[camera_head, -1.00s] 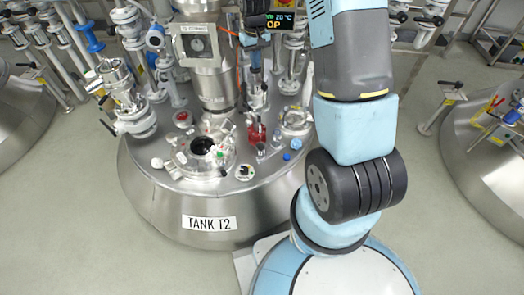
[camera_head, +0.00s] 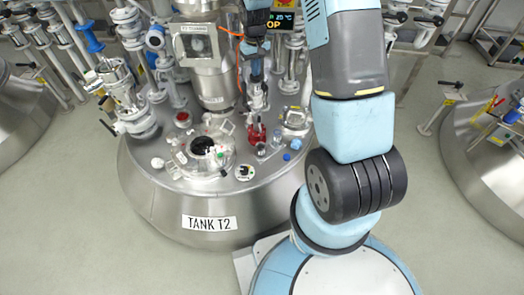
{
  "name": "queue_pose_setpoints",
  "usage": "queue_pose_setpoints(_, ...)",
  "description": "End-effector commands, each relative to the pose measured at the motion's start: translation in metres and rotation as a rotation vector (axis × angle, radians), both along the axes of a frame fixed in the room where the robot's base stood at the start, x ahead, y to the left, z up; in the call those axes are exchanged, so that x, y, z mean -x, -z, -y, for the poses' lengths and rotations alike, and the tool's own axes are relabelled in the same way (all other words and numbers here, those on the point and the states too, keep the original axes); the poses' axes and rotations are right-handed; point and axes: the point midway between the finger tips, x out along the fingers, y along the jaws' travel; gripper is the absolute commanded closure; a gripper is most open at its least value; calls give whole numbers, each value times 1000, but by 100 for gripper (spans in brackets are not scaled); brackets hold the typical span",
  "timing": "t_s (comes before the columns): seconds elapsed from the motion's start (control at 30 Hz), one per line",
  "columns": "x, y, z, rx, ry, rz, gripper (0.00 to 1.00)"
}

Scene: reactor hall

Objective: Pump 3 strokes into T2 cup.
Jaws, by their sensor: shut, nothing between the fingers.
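Tank T2 (camera_head: 150,205) stands in the middle, its label reading TANK T2. On its lid, an upright slim dark and metal fitting (camera_head: 257,92), which looks like the pump, stands above a red part (camera_head: 256,134). A small clear or metallic cup-like vessel (camera_head: 261,149) sits just in front of the red part; I cannot tell for sure that it is the T2 cup. My gripper (camera_head: 252,47) is small at the top centre, pointing down just above the slim fitting. It is shut and empty. Whether it touches the fitting's top cannot be told.
An open round port (camera_head: 204,146) with a clear rim is left of the red part. Blue caps (camera_head: 295,144) lie to the right. A steel column with a sight window (camera_head: 197,43) rises behind. A display (camera_head: 285,20) is partly covered by my arm. Other tanks (camera_head: 485,140) stand at the sides.

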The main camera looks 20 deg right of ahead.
Motion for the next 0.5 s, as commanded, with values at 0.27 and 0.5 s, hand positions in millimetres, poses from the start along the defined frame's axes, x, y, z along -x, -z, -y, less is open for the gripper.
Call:
queue_pose_setpoints(0.27,1,-3,0,0,0,-2,100)
queue_pose_setpoints(0.5,0,-17,0,0,0,-1,100)
